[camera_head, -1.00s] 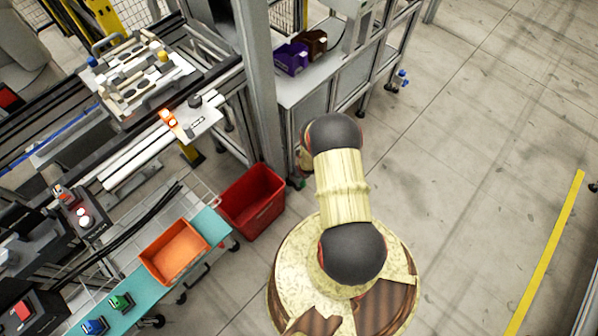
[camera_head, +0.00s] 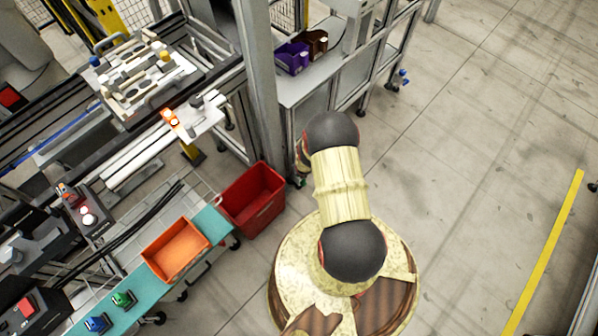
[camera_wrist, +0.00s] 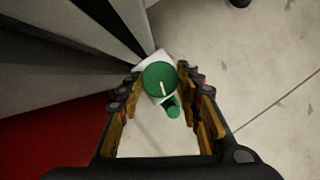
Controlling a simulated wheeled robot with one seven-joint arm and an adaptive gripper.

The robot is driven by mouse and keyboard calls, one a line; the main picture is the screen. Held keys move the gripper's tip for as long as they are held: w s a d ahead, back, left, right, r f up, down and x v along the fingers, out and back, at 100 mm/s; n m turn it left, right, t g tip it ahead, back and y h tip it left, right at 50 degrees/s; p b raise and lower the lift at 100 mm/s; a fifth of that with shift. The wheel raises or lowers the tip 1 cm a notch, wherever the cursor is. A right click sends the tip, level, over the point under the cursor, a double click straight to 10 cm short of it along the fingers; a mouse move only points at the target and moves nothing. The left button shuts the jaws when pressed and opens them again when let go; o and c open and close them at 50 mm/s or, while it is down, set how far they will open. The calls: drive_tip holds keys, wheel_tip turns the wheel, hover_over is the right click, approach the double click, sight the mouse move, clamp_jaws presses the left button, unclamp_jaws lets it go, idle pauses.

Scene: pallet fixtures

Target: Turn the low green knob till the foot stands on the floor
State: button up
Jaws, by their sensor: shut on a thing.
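The low green knob (camera_wrist: 160,79) is round with a white line on its top, and shows in the middle of the wrist view. A small green part (camera_wrist: 173,111) sits just below it in that picture. A white plate (camera_wrist: 148,63) shows beside and under the knob, next to the grey post. My gripper (camera_wrist: 160,82) has its fingers on either side of the knob and is shut on it. The foot is hidden, so its gap to the floor cannot be seen.
The grey post (camera_head: 257,80) rises close beside my arm. A red bin (camera_head: 253,200) stands on the floor left of it. A grey bench with purple and brown bins (camera_head: 292,58) stands behind. The floor to the right (camera_head: 470,160) is clear up to a yellow line.

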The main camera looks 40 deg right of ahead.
drive_tip(key=o, duration=1.2)
drive_tip(key=shift+c, duration=0.2)
drive_tip(key=v, duration=1.2)
